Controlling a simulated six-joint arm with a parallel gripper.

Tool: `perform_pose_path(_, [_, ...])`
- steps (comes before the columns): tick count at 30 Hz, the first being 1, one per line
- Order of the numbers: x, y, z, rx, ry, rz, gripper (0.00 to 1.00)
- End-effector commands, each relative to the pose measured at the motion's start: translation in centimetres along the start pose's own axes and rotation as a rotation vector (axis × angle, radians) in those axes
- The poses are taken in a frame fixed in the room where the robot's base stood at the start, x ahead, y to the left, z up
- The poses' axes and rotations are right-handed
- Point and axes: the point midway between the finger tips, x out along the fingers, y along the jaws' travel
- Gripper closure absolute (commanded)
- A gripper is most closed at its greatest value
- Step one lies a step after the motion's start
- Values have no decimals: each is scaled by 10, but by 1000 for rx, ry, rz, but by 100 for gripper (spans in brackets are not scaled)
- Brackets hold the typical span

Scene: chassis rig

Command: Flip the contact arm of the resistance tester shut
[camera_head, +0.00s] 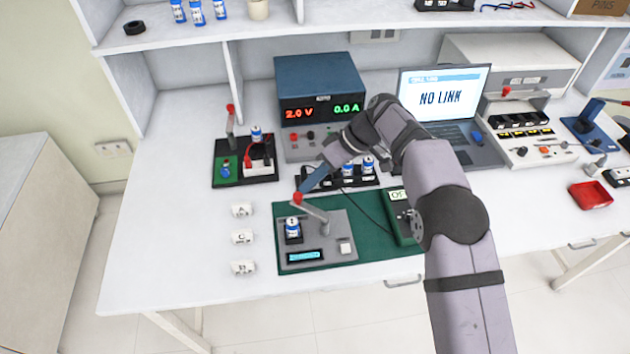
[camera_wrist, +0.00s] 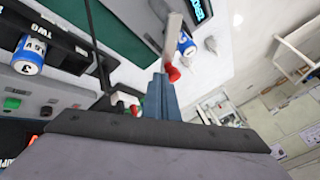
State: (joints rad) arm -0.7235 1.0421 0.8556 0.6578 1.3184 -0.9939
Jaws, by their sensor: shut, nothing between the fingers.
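The grey resistance tester (camera_head: 340,228) lies on a green mat in the head view, with a small lit display at its front. A blue-and-white cell (camera_head: 292,229) stands in its holder, and shows in the wrist view (camera_wrist: 186,46). The contact arm (camera_head: 314,212) slants up from its post toward the left, its red knob (camera_head: 298,198) raised above the cell. In the wrist view the knob (camera_wrist: 173,74) is right beside my fingertips. My gripper (camera_head: 302,188) is shut and empty, just behind the knob; I cannot tell whether they touch.
A rack of cells (camera_head: 335,183) and a power supply (camera_head: 320,85) stand behind the tester. A green meter (camera_head: 401,219) sits at its right. White tags (camera_head: 242,238) line its left. Another lever station (camera_head: 230,180) stands back left. The far left tabletop is clear.

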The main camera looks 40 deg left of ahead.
Motion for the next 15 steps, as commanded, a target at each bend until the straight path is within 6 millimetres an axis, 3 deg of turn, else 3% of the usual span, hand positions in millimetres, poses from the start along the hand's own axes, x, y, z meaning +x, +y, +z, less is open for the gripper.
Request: perform_pose_path(15, [14, -20, -2, -60, -30, -31, 100])
